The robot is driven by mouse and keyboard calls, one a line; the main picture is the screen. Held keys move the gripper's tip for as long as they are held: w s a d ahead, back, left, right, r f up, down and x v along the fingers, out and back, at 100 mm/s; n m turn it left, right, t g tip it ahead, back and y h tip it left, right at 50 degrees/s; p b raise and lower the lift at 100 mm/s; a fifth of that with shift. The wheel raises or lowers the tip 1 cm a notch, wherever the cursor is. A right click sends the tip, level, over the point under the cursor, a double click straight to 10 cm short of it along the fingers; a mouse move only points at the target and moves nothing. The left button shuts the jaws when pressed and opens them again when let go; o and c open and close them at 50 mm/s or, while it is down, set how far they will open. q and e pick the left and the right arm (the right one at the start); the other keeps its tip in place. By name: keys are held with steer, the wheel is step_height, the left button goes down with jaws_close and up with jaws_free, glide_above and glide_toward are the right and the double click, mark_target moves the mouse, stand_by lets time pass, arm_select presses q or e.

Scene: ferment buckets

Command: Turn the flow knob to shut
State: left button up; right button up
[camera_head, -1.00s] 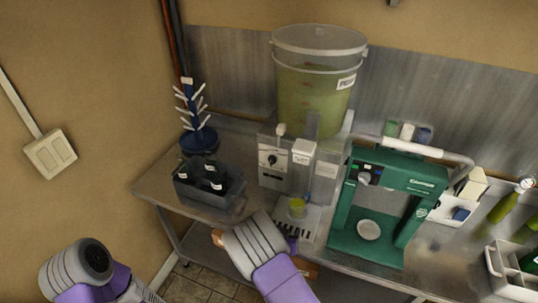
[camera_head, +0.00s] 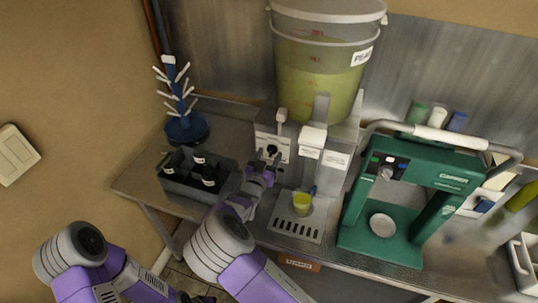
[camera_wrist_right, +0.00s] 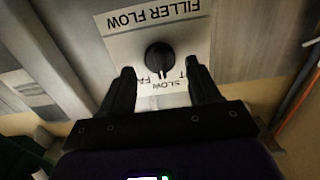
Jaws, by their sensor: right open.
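The flow knob (camera_wrist_right: 158,57) is black and round, on a white plate (camera_wrist_right: 190,38) that reads FILLER FLOW, upside down in the right wrist view. In the head view the knob (camera_head: 272,150) is on the filler's front, left of the spout. My right gripper (camera_wrist_right: 158,72) is open, its two dark fingertips at either side of the knob's lower part and apart from it as far as I can see. In the head view my right gripper (camera_head: 266,164) is just below the knob. The knob's exact pointing is unclear. My left arm shows at lower left; its gripper is barely visible at the bottom edge.
A bucket (camera_head: 318,85) of yellow-green liquid stands above the filler. A green machine (camera_head: 440,170) stands right.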

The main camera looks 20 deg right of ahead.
steer(key=shift+w+d+f, duration=0.1)
steer(key=shift+w+d, duration=0.15)
steer(key=shift+w, duration=0.2)
steer(key=shift+c, duration=0.3)
steer(key=c, duration=0.9)
steer(key=shift+c, duration=0.2)
steer(key=shift+n, duration=0.3)
steer(key=n+p, duration=0.1)
steer(key=n, duration=0.2)
steer(key=shift+a+n, duration=0.1)
steer(key=shift+n, duration=0.2)
steer(key=shift+n+p, duration=0.5)
steer(key=shift+n, duration=1.8)
